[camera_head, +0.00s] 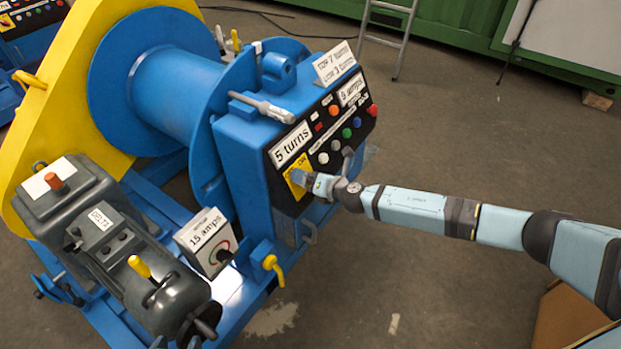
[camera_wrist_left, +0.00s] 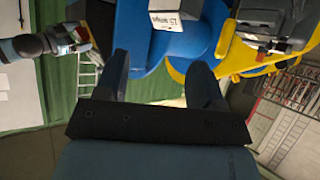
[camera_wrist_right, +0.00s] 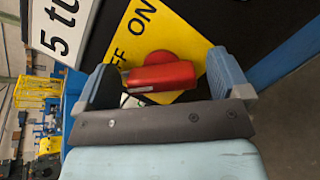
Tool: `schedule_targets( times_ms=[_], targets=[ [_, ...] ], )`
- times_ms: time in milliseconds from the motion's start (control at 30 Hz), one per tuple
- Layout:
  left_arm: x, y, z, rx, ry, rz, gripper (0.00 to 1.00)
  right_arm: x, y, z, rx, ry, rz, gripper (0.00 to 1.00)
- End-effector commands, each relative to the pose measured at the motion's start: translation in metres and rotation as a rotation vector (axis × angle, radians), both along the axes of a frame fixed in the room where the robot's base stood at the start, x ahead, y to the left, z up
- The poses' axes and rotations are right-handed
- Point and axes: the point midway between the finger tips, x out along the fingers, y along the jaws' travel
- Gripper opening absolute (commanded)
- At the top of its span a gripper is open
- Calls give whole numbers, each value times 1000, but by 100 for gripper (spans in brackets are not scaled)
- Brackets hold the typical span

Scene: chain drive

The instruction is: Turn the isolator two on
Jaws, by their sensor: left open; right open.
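A red rotary isolator handle (camera_wrist_right: 162,77) sits on a yellow plate (camera_wrist_right: 185,30) marked ON and OFF. In the right wrist view its bar lies roughly crosswise, one end near the OFF lettering, whose start is hidden. My right gripper (camera_wrist_right: 160,72) is open, one finger on each side of the handle; contact cannot be told. No label naming isolator two is readable.
The black panel (camera_head: 283,178) carries a "5 turns" label (camera_head: 291,145) and coloured buttons close above the right gripper. A "15 amps" box (camera_head: 207,240), a yellow tap handle (camera_head: 271,264) and a grey motor unit (camera_head: 112,238) stand lower left.

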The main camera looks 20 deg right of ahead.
Motion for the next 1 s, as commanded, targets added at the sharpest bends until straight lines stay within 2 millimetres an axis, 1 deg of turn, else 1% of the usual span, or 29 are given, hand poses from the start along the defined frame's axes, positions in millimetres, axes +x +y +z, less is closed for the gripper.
schedule_targets(
  times_ms=[100,167,200,267,300,333,667,867,1000],
  targets=[
    [0,0,-1,1,2,0,62,0,0,0,0,0,0,95],
    [-1,0,-1,0,3,-1,62,0,0,0,0,0,0,81],
    [-1,0,-1,0,3,0,62,0,0,0,0,0,0,72],
    [-1,0,-1,0,3,0,62,0,0,0,0,0,0,58],
    [-1,0,-2,0,3,0,62,0,0,0,0,0,0,49],
    [-1,0,-2,0,3,0,62,0,0,0,0,0,0,45],
    [-1,0,4,-3,7,0,62,0,0,2,27,22,-18,45],
    [-3,1,11,-7,24,5,62,-1,0,3,104,83,-67,46],
    [-4,2,19,-11,39,11,62,-1,0,4,187,149,-119,46]
  ],
)
